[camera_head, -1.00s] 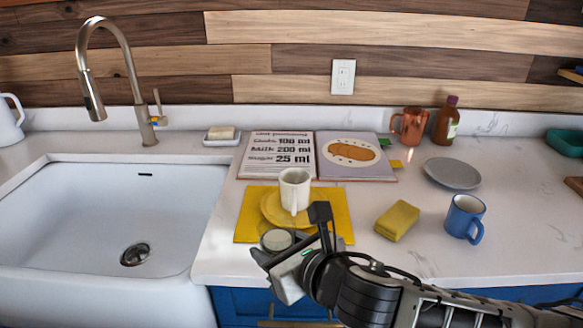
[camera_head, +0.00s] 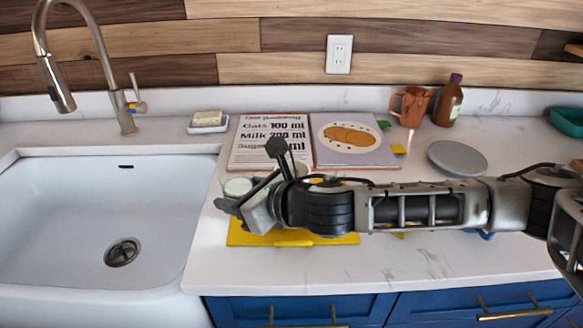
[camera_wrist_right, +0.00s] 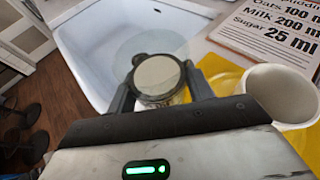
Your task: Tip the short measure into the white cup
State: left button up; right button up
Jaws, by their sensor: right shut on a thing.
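My right gripper (camera_head: 248,178) is shut on the short measure (camera_head: 238,187), a small round vessel with a pale disc-like top. In the right wrist view the measure (camera_wrist_right: 159,76) sits between the two fingers and looks close to upright. The white cup (camera_wrist_right: 276,95) stands to the right of the gripper in that view, its open mouth showing and its inside looking empty. In the head view my right arm hides nearly all of the cup. I cannot tell how high the measure is above the counter. My left gripper is not in view.
A yellow mat (camera_head: 290,239) lies under the arm. An open recipe book (camera_head: 270,142) lies behind. The sink (camera_head: 60,230) is at left. A copper mug (camera_head: 411,106), a brown bottle (camera_head: 448,102) and a grey plate (camera_head: 457,158) stand at right. The arm covers the sponge and most of the blue mug.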

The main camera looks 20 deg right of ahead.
jog(key=shift+d+r, duration=0.1)
jog(key=shift+r, duration=0.05)
jog(key=shift+w+d+r+m+y, duration=0.1)
jog(key=shift+d+r+m+y, duration=0.2)
jog(key=shift+r+m+y, duration=0.15)
jog(key=shift+w+d+r+m+y, duration=0.1)
jog(key=shift+d+r+m+y, duration=0.2)
jog(key=shift+r, duration=0.25)
jog(key=shift+d, duration=0.1)
jog(key=shift+w+d+r+m+y, duration=0.2)
jog(key=shift+d+r+m+y, duration=0.2)
jog(key=shift+m, duration=0.25)
jog(key=shift+w+d+r+m+y, duration=0.25)
jog(key=shift+d+m+y, duration=0.15)
jog(key=shift+m, duration=0.2)
jog(key=shift+w+d+r+m+y, duration=0.2)
jog(key=shift+d+r+m+y, duration=0.15)
jog(key=shift+d+m+y, duration=0.25)
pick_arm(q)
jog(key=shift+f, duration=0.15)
pick_arm(e)
jog(key=shift+d+r+m+y, duration=0.1)
jog(key=shift+r+m+y, duration=0.25)
jog(key=shift+m, duration=0.35)
